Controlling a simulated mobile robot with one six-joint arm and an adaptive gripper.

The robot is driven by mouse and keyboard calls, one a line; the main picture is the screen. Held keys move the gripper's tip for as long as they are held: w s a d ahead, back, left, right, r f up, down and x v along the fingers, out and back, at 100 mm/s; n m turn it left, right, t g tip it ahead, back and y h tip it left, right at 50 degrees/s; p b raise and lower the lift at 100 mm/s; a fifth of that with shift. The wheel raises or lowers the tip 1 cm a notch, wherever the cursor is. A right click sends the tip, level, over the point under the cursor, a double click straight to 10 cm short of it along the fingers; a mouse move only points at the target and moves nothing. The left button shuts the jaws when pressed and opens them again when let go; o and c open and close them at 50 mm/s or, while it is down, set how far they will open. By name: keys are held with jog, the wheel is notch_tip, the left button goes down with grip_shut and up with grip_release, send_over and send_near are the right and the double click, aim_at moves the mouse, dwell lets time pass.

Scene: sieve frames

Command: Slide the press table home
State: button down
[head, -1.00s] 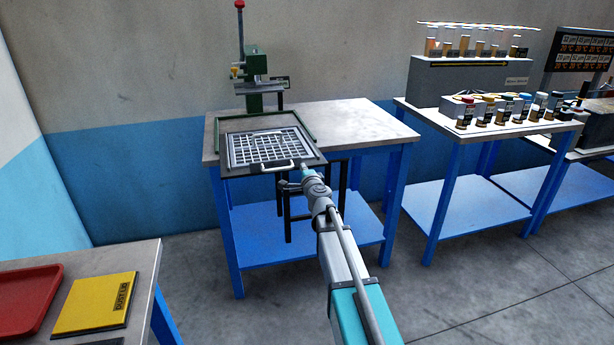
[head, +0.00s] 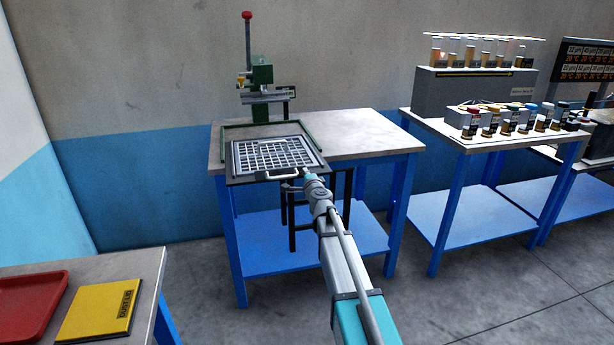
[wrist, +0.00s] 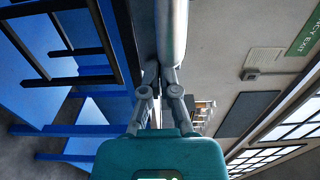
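The press table is a dark sliding plate (head: 236,180) with a pale sieve frame and grid (head: 272,155) on it. It sits at the front of the green press (head: 262,100) and overhangs the front edge of the worktable. A pale bar handle (head: 285,177) is on its front edge. My gripper (head: 304,175) is at the handle's right end. In the wrist view a thick pale bar (wrist: 172,32), which looks like the handle, runs right up to my fingertips (wrist: 159,73). Whether the fingers touch or close around it is unclear.
The press stands on a blue-legged worktable (head: 370,133). A dark stand (head: 292,215) is below the plate. A bench with sample bottles (head: 515,118) is to the right. A red tray (head: 30,305) and a yellow pad (head: 98,310) lie at near left.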

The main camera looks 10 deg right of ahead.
aim_at(294, 151)
jog(key=w, duration=2)
jog(key=shift+w, duration=0.35)
jog(key=shift+w+r, duration=0.1)
jog(key=shift+w, duration=0.1)
jog(key=shift+w+r, duration=0.1)
jog(key=shift+s, duration=0.5)
jog(key=s, duration=1.4)
